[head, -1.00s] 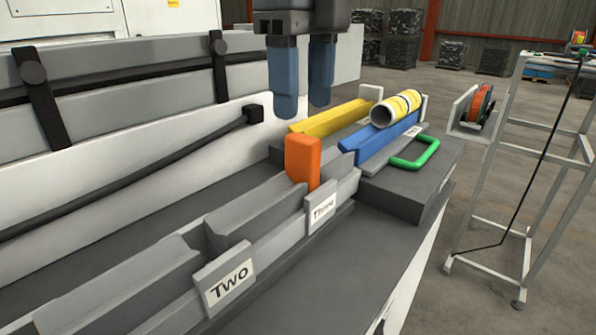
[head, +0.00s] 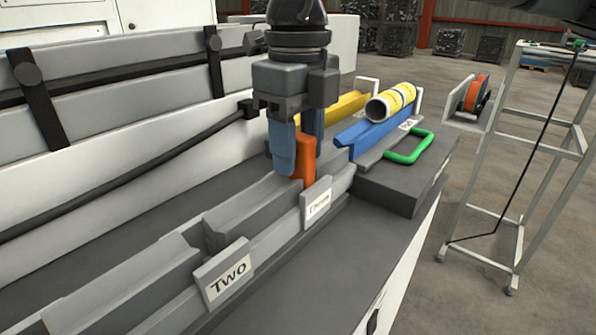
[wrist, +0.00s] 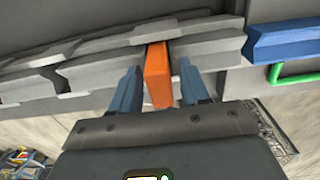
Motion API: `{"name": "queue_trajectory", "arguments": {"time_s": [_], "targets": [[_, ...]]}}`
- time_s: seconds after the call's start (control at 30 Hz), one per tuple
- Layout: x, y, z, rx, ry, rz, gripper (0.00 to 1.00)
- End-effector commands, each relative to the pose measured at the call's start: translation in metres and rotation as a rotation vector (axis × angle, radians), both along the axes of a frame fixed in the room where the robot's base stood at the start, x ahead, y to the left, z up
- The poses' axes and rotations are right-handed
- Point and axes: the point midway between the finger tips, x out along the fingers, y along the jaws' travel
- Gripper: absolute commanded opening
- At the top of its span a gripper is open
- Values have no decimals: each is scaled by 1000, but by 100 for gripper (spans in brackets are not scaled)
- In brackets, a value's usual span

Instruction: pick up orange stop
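The orange stop (head: 305,160) stands upright in the grey channel, just behind the plate labelled Three (head: 316,203). My gripper (head: 300,150) is lowered over it, with blue fingers pointing down. In the head view the near finger covers part of the stop's left side. In the wrist view the orange stop (wrist: 158,75) lies between the two blue fingers of my gripper (wrist: 160,88), with a visible gap on each side. The gripper is open and does not hold the stop.
A blue V-channel (head: 372,132) carries a yellow-and-white roll (head: 392,102). A yellow channel (head: 345,108) and a green handle (head: 410,148) are close by. The plate labelled Two (head: 226,278) is nearer. A metal frame stand (head: 520,150) stands at right. The grey deck in front is clear.

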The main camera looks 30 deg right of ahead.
Motion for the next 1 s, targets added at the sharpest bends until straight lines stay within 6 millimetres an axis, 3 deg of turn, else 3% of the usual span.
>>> {"name": "queue_trajectory", "arguments": {"time_s": [0.47,0.77,1.0], "targets": [[0,0,0,0,0,0,0],[0,0,2,-1,-1,0,0],[1,-1,33,-3,-5,-3,0]]}}
